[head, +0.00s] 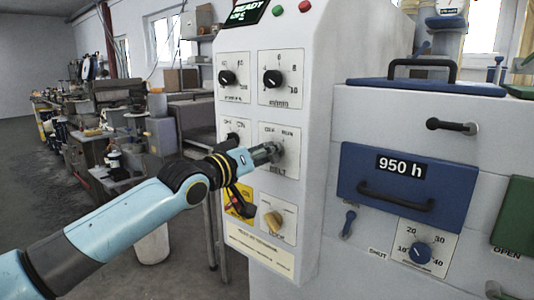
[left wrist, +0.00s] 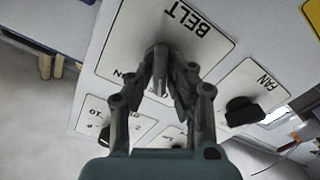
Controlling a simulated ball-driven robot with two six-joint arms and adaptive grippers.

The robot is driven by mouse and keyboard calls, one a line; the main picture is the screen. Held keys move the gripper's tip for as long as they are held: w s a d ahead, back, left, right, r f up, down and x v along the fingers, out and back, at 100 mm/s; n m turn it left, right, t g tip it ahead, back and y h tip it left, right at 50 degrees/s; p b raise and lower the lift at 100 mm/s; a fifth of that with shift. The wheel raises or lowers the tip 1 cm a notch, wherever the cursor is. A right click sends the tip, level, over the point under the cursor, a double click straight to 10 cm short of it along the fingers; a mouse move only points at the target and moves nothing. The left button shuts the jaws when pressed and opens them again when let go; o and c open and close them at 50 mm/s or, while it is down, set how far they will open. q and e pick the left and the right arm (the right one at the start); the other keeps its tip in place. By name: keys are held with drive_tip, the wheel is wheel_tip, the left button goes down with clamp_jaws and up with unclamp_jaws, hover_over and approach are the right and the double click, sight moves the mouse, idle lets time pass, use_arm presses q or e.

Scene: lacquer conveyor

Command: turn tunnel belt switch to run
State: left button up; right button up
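The tunnel belt switch sits on a white plate marked BELT (head: 287,163) on the front of the pale control cabinet. The plate carries OFF and RUN marks above the switch. My left gripper (head: 268,152) reaches it from the left, and its fingers cover most of the switch in the head view. In the left wrist view the BELT plate (left wrist: 205,45) appears upside down. There the fingers of my left gripper (left wrist: 162,68) close in on the grey switch knob (left wrist: 157,54) between their tips. The knob's exact pointing direction is hard to read. My right gripper is not in view.
Two black dials (head: 272,78) sit above on the cabinet, and a FAN knob (left wrist: 243,111) is beside the BELT plate. A blue drawer marked 950 h (head: 407,185) is at right.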

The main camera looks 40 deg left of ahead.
use_arm(q)
drive_tip(key=shift+c, duration=1.1)
clamp_jaws()
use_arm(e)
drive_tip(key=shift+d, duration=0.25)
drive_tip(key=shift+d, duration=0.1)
